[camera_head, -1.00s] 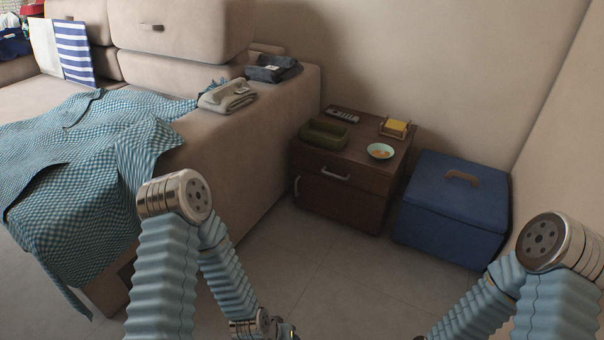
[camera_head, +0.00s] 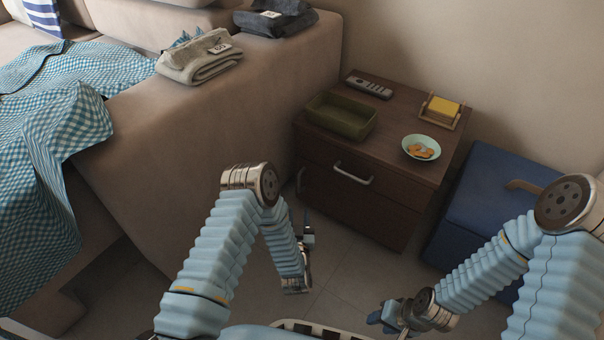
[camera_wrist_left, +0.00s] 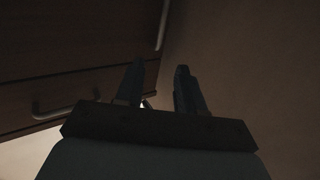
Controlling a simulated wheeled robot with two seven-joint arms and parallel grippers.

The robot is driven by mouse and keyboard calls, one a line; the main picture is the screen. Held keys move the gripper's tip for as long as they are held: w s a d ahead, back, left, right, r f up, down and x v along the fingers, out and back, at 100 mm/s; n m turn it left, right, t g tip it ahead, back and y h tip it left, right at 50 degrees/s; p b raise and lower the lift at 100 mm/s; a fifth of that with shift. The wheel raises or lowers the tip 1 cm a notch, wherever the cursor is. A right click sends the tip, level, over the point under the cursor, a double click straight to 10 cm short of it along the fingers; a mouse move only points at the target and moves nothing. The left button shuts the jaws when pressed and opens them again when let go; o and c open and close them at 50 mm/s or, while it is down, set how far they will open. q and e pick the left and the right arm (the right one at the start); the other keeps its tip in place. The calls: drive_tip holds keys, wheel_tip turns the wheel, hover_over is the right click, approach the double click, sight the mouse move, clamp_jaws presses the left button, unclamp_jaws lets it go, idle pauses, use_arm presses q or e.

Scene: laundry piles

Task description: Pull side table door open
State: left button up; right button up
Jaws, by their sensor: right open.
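The dark brown side table (camera_head: 395,215) stands beside the sofa. Its upper drawer has a horizontal metal handle (camera_head: 352,175). The lower door (camera_head: 340,205) looks shut, with a vertical metal handle (camera_head: 300,181) at its left edge. My left gripper (camera_head: 307,225) is in front of and below that handle, apart from it, fingers pointing toward the table. In the left wrist view its two fingers (camera_wrist_left: 160,85) are spread and empty, with the door handle (camera_wrist_left: 162,25) ahead and the drawer handle (camera_wrist_left: 52,113) at left. My right gripper (camera_head: 384,317) is low in front, open and empty.
A green tray (camera_head: 341,117), a remote (camera_head: 369,87), a bowl (camera_head: 421,148) and a yellow block in a holder (camera_head: 442,109) are on the table top. The sofa arm (camera_head: 215,130) borders the left and a blue box (camera_head: 490,205) the right. Floor in front is clear.

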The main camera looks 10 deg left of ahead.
sight(299, 180)
use_arm(q)
drive_tip(key=b+x, duration=0.1)
drive_tip(key=x, duration=0.6)
drive_tip(key=b+x, duration=0.1)
drive_tip(key=x, duration=0.6)
drive_tip(key=shift+d+r, duration=0.1)
drive_tip(key=shift+r, duration=0.15)
drive_tip(key=shift+c, duration=0.3)
clamp_jaws()
drive_tip(key=shift+s, duration=0.1)
